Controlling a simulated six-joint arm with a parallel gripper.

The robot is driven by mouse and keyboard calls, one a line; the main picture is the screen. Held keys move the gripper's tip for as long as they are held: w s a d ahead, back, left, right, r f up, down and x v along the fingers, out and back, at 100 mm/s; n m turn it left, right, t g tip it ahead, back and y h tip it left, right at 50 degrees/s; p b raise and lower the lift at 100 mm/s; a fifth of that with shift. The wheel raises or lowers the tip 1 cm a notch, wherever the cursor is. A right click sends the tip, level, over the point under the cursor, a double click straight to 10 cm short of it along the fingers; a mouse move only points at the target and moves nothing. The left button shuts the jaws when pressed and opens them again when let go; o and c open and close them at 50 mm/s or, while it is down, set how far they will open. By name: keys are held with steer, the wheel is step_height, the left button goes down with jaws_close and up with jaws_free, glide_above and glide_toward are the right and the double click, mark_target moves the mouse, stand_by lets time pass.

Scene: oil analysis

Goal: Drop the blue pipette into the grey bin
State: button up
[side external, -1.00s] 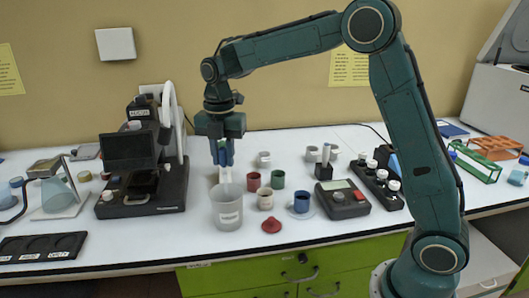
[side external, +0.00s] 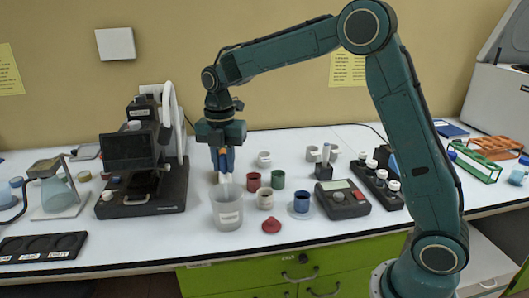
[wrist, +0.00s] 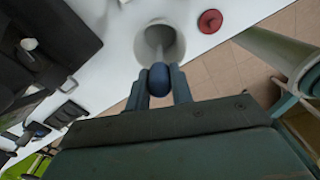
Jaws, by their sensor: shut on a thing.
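My gripper (side external: 222,160) is above the grey bin (side external: 226,213), a light grey open cup with a white label near the front of the bench. It is shut on the blue pipette, whose round dark blue bulb (wrist: 159,80) shows between the two fingers in the wrist view. The pale stem points down towards the bin's opening, and the bin also shows in the wrist view (wrist: 178,49). The pipette looks roughly upright. I cannot tell how far its tip reaches into the bin.
A red lid (side external: 271,226) lies right of the bin. A black instrument (side external: 140,170) is to the left, a scale (side external: 342,199) to the right. The front edge is close.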

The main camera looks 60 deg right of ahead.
steer(key=o, duration=1.1)
steer(key=shift+r, duration=0.15)
steer(key=shift+r, duration=2.35)
steer(key=shift+s, duration=0.1)
